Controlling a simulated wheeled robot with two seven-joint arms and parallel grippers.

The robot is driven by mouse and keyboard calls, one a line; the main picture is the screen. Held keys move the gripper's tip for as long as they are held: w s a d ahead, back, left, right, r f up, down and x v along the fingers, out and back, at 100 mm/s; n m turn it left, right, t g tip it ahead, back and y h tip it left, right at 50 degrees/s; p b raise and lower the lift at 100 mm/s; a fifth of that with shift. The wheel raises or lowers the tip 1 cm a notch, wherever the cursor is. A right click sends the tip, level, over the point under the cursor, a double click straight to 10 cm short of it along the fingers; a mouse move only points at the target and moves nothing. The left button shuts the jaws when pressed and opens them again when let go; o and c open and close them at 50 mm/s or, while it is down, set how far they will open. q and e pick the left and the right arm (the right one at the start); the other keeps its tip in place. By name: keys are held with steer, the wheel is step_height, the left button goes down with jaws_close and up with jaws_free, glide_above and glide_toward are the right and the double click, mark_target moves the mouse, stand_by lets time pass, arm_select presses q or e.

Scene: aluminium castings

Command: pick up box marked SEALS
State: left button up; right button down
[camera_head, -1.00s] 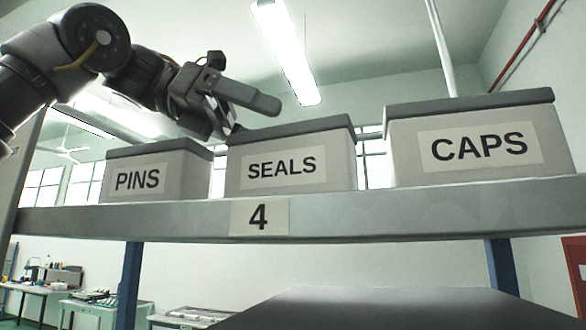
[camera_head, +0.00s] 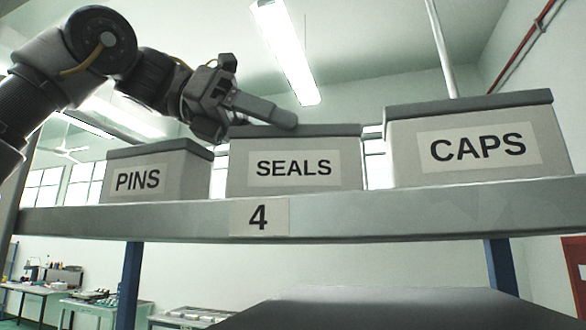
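The SEALS box (camera_head: 294,185) is a light grey box with a darker grey lid and a white label. It stands upright on the shelf (camera_head: 400,214), between the other two boxes, its label facing me. My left gripper (camera_head: 262,112) is at the top left of this box, coming in from the left. One long finger lies along the lid's top edge, its tip near the middle of the lid. The other finger is mostly hidden, so I cannot tell how far apart they are or whether they touch the box. My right gripper is not in view.
The PINS box (camera_head: 155,174) stands close on the left, below my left arm. The CAPS box (camera_head: 478,147) stands on the right with a narrow gap. The shelf edge carries a label 4 (camera_head: 259,217). Blue posts (camera_head: 130,285) support the shelf.

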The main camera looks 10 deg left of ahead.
arm_select(q)
steer(key=shift+f, duration=0.15)
steer(key=c, duration=0.5)
steer(key=shift+o, duration=0.2)
steer(key=shift+w+a+r, duration=0.1)
steer(key=shift+w+r, duration=0.15)
steer(key=shift+r, duration=0.65)
steer(key=r, duration=0.1)
steer(key=s+r, duration=0.1)
steer(key=r, duration=0.1)
steer(key=s+r, duration=0.1)
steer(key=shift+s+a+r, duration=0.2)
steer(key=shift+r, duration=0.05)
steer(key=s+a+r, duration=0.3)
steer(key=s+r, duration=0.4)
steer(key=s, duration=0.4)
steer(key=shift+s+a, duration=0.2)
steer(key=shift+s, duration=0.05)
